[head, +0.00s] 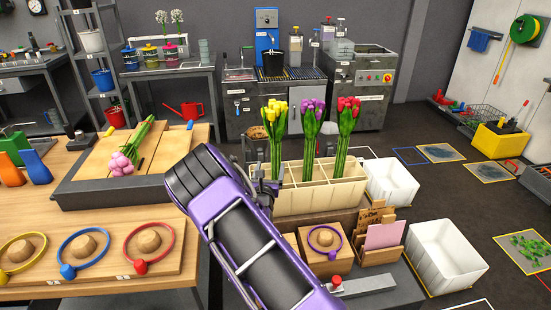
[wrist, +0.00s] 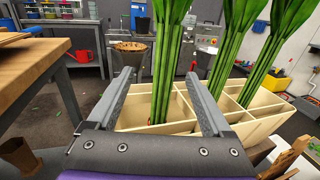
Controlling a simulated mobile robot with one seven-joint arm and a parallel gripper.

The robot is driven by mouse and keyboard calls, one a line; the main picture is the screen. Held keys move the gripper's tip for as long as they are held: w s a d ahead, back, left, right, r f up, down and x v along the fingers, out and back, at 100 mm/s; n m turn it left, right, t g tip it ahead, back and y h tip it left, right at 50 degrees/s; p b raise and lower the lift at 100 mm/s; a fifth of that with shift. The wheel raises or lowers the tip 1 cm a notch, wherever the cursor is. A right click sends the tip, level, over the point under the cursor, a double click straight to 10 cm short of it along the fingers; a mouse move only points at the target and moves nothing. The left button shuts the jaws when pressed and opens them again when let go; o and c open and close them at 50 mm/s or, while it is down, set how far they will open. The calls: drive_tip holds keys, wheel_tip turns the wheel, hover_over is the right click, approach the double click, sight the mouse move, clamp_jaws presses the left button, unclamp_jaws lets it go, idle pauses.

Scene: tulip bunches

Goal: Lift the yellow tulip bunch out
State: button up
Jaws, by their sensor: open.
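The yellow tulip bunch (head: 275,125) stands upright in the left end of the cream divided crate (head: 345,197). Its green stems (wrist: 166,70) show in the wrist view, with the blossoms out of frame. My gripper (wrist: 158,76) is open, one finger on each side of the stems in the picture. Whether the stems are fully between the fingertips or just beyond them I cannot tell. In the head view my purple arm covers part of the gripper. The purple tulip bunch (head: 311,125) and the red tulip bunch (head: 347,125) stand in compartments to the right.
A white bin (head: 392,182) stands right of the crate, and another white bin (head: 445,256) is nearer. A card holder (head: 380,253) and a ring board (head: 322,258) sit in front. A pink bunch (head: 122,163) lies on the left wooden bench.

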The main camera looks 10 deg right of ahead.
sight(275, 158)
drive_tip(key=x, duration=0.5)
drive_tip(key=b+x, duration=0.1)
drive_tip(key=x, duration=0.1)
drive_tip(key=shift+d+f, duration=0.2)
drive_tip(key=shift+d, duration=0.2)
drive_tip(key=shift+w+d+r, duration=0.1)
drive_tip(key=shift+w+d, duration=0.1)
drive_tip(key=shift+w, duration=0.4)
clamp_jaws()
